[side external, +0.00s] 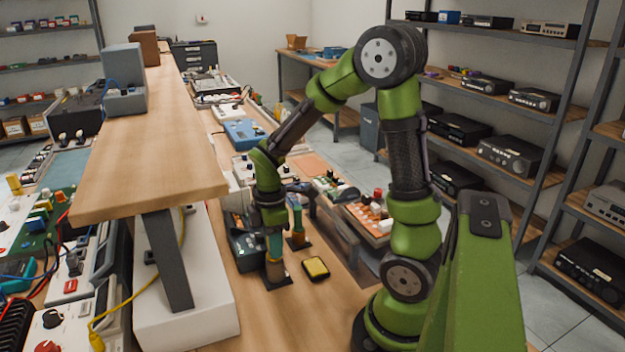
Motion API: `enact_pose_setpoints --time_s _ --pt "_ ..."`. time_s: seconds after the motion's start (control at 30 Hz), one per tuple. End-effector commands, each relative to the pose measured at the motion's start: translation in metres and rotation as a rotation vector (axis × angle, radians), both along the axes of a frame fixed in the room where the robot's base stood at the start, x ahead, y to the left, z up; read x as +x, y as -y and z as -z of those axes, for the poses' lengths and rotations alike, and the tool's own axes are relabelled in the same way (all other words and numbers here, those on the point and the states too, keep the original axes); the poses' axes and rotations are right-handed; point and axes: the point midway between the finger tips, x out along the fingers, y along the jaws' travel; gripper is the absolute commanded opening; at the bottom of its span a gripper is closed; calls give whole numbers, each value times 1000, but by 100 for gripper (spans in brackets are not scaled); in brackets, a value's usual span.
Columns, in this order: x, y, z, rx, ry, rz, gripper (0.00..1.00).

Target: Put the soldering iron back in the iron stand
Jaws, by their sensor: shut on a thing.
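My gripper (271,224) points down at the middle of the bench, shut on the teal handle of the soldering iron (274,246). The iron is close to upright. Its lower end meets a brown iron stand (276,270) on a black base; I cannot tell whether the tip is inside the stand or in front of it. A second similar stand (297,238) with a blue handle (297,216) upright in it is just behind to the right. The gripper's fingers are small and partly hidden.
A yellow sponge in a black tray (316,268) lies right of the nearer stand. A dark box (246,250) stands close on the left. A raised wooden shelf (150,165) runs along the left. An orange board with knobs (370,222) is behind right. Bare wood lies in front.

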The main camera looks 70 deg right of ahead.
Motion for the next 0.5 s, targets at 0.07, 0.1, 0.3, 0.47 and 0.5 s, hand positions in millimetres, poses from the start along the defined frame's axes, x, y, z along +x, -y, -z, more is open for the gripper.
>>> enact_pose_setpoints --time_s 0.07,0.1,0.3,0.47,0.5 --pt "0 0 1 0 0 0 4" --pt "0 0 2 0 0 0 4" --pt "0 0 2 0 0 0 4" --pt "0 0 2 0 0 0 46" --pt "0 0 2 0 0 0 52"
